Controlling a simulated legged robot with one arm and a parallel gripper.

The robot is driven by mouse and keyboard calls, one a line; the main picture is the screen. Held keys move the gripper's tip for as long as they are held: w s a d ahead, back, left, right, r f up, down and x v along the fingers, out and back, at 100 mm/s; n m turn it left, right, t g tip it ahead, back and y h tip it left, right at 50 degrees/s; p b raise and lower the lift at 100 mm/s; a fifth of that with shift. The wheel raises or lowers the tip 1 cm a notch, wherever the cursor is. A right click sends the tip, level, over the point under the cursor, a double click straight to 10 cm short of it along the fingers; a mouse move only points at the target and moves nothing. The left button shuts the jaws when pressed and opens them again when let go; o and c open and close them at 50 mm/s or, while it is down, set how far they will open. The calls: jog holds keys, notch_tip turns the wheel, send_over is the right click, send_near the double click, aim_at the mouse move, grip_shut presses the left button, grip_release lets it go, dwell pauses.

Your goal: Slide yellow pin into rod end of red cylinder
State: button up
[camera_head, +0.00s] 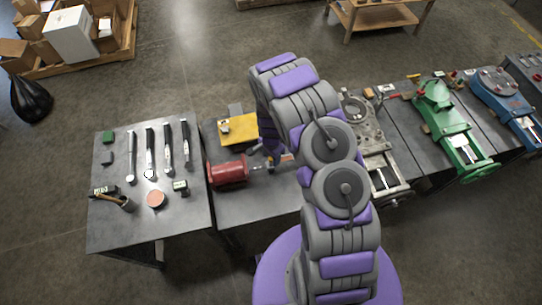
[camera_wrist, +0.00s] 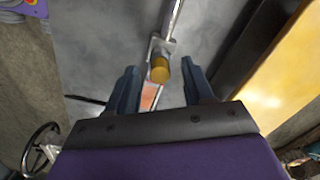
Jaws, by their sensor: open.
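The red cylinder (camera_head: 228,171) lies on the middle table in the head view, its rod pointing right. In the wrist view the shiny rod (camera_wrist: 176,15) runs down to a grey rod end (camera_wrist: 158,45). The yellow pin (camera_wrist: 160,70) is at the rod end, its round end facing the wrist camera. How deep it sits in the rod end I cannot tell. My gripper (camera_wrist: 159,67) is open, with one finger on each side of the pin and visible gaps between.
A yellow plate (camera_head: 239,129) lies behind the cylinder. The left table (camera_head: 125,224) holds several wrench-like tools and small items. A grey machine vise (camera_head: 385,165) stands to the right, then a green vise (camera_head: 447,120) and a blue one (camera_head: 505,95). A loaded pallet (camera_head: 75,62) is at back left.

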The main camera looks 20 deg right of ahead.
notch_tip(320, 180, up, 17)
jog(key=p, duration=0.2)
jog(key=shift+w, duration=0.15)
jog(key=shift+d+r, duration=0.1)
dwell(0.6)
jog(key=s+r+n+b, duration=0.1)
jog(key=s+r+n, duration=0.2)
jog(key=s+r, duration=0.55)
jog(key=s+r+n, duration=0.3)
jog(key=s+r, duration=0.3)
jog(key=r, duration=0.5)
jog(key=s+r+n, duration=0.3)
jog(key=s, duration=0.7)
jog(key=s+r+n+g, duration=0.1)
jog(key=s+r+n, duration=0.2)
jog(key=s, duration=0.7)
jog(key=shift+a+r+g+b, duration=0.2)
jog(key=shift+g+b, duration=0.1)
jog(key=shift+b, duration=0.15)
